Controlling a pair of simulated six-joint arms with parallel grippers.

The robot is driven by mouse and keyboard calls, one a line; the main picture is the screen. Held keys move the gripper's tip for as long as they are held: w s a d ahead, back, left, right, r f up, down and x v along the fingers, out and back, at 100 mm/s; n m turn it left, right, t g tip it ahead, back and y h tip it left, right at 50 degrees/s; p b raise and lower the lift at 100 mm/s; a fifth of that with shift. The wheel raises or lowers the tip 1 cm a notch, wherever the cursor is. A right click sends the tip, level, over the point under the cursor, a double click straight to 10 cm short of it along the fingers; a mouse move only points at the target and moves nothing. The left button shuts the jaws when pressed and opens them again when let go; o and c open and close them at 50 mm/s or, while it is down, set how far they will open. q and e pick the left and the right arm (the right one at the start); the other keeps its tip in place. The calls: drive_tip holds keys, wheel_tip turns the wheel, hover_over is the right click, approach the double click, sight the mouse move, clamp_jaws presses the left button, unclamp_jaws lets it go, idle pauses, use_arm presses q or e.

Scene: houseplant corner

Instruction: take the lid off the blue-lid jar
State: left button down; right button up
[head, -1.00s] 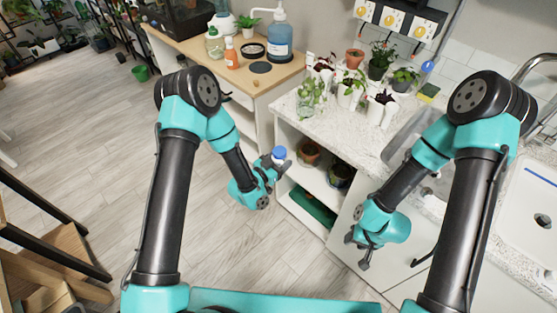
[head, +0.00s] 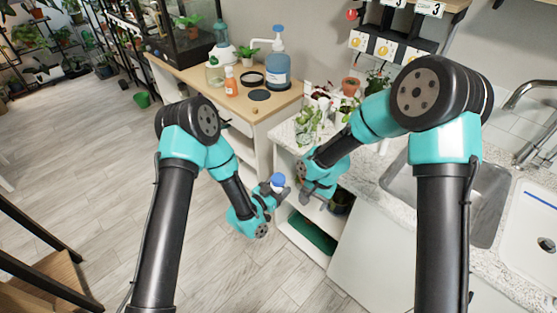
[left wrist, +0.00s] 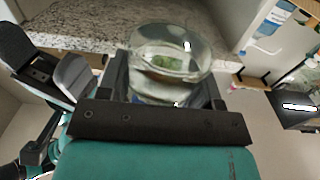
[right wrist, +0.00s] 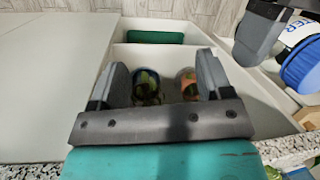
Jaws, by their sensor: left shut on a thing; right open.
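The blue-lid jar shows in the head view with its blue lid (head: 278,180) on top. My left gripper (head: 270,190) is shut on the jar's body below the lid. In the left wrist view the clear glass jar (left wrist: 165,80) sits between the fingers, with something green visible in it; the lid is hidden there. In the right wrist view the blue lid (right wrist: 302,66) and a white lettered label (right wrist: 298,33) show at the upper right. My right gripper (right wrist: 165,80) is open and empty, just right of the jar in the head view and apart from it.
Below the right gripper is an open shelf with potted plants (right wrist: 147,85) and a green tray (right wrist: 155,37). The speckled counter (head: 286,130) with plants is close behind. A wooden table (head: 210,68) with bottles stands further back. The floor left of the jar is clear.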

sight(278, 178)
drive_tip(key=w+a+r+m, duration=0.1)
drive_tip(key=w+a+r, duration=0.1)
drive_tip(key=a+r, duration=0.2)
drive_tip(key=w+a+r+m+h, duration=0.1)
drive_tip(key=a+r, duration=0.3)
drive_tip(key=w+a+r+m+h, duration=0.1)
drive_tip(key=w+a+r, duration=0.1)
drive_tip(key=a+r, duration=0.2)
drive_tip(key=shift+w+r+t, duration=0.1)
drive_tip(key=shift+w+t, duration=0.2)
drive_tip(key=shift+t, duration=0.1)
drive_tip(key=shift+f, duration=4.05)
